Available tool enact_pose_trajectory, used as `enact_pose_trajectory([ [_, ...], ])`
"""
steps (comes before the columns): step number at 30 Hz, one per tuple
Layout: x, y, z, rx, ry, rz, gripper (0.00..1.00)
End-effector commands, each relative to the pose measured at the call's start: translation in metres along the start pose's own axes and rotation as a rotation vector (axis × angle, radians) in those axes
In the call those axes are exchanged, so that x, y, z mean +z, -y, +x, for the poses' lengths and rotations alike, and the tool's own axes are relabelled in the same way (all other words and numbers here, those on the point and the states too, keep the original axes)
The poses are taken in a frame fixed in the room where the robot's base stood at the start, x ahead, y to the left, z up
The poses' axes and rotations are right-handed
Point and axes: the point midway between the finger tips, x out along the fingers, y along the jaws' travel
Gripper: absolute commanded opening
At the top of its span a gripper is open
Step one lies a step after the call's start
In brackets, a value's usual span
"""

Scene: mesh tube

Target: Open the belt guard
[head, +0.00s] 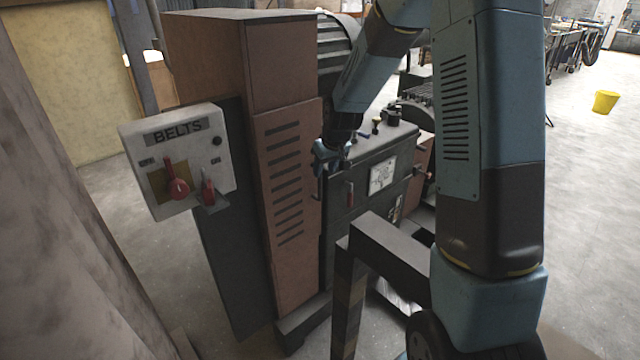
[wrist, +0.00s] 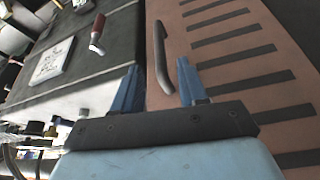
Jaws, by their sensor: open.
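The belt guard (head: 288,215) is a tall reddish-brown slotted panel on the machine's front, flush with the cabinet around it. It also shows in the wrist view (wrist: 225,50), at right. Its dark bar handle (wrist: 160,55) stands along the panel's edge; in the head view the handle (head: 317,188) shows small just below my gripper. My gripper (head: 332,155) is at that edge of the guard. In the wrist view my gripper (wrist: 158,78) has its two blue fingers apart and empty, one on each side of the handle's near end. I cannot tell whether they touch it.
A grey BELTS box (head: 180,160) with red switches sticks out left of the guard. A dark machine body (head: 365,165) with a red lever (head: 350,195) stands right of it. A dark frame (head: 385,245) stands in front, near my arm. The floor at far right is open.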

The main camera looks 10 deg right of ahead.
Motion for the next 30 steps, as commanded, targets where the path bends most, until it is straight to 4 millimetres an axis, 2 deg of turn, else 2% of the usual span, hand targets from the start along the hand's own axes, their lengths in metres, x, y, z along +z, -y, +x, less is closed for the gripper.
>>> enact_pose_trajectory([
  [9,0.000,0.000,0.050,-0.001,0.001,0.001,0.42],
  [15,0.000,0.000,0.071,0.000,0.000,0.001,0.42],
  [21,0.000,0.000,0.080,0.000,0.000,0.001,0.42],
  [30,0.000,0.000,0.081,0.000,-0.001,0.001,0.40],
])
